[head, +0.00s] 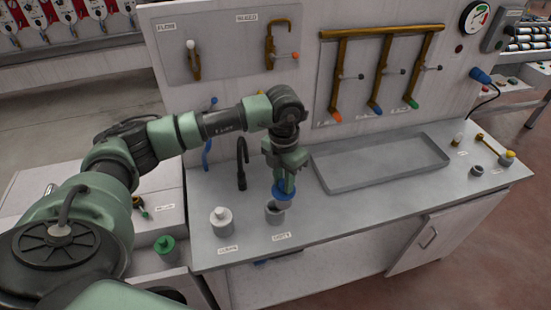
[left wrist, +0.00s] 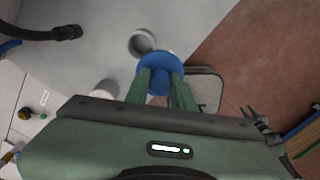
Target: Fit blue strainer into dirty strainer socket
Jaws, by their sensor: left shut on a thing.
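My left gripper (head: 286,180) is shut on the blue strainer (head: 283,193), which has a round blue rim and a knob. In the left wrist view the blue strainer (left wrist: 159,62) sits between the two green fingers (left wrist: 160,88). The dirty strainer socket (head: 274,213) is a grey cup on the counter behind a small label. The strainer is just above it and slightly to its right in the head view. In the left wrist view the open mouth of the socket (left wrist: 141,42) shows past the strainer's rim, partly covered by it. My right gripper is not in view.
Another socket (head: 221,228) with a white-topped piece stands to the left. A dark curved spout (head: 241,165) rises behind. A shallow grey tray (head: 350,186) lies to the right. A green-topped item (head: 165,246) is at lower left. Small parts (head: 477,171) sit at the counter's right end.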

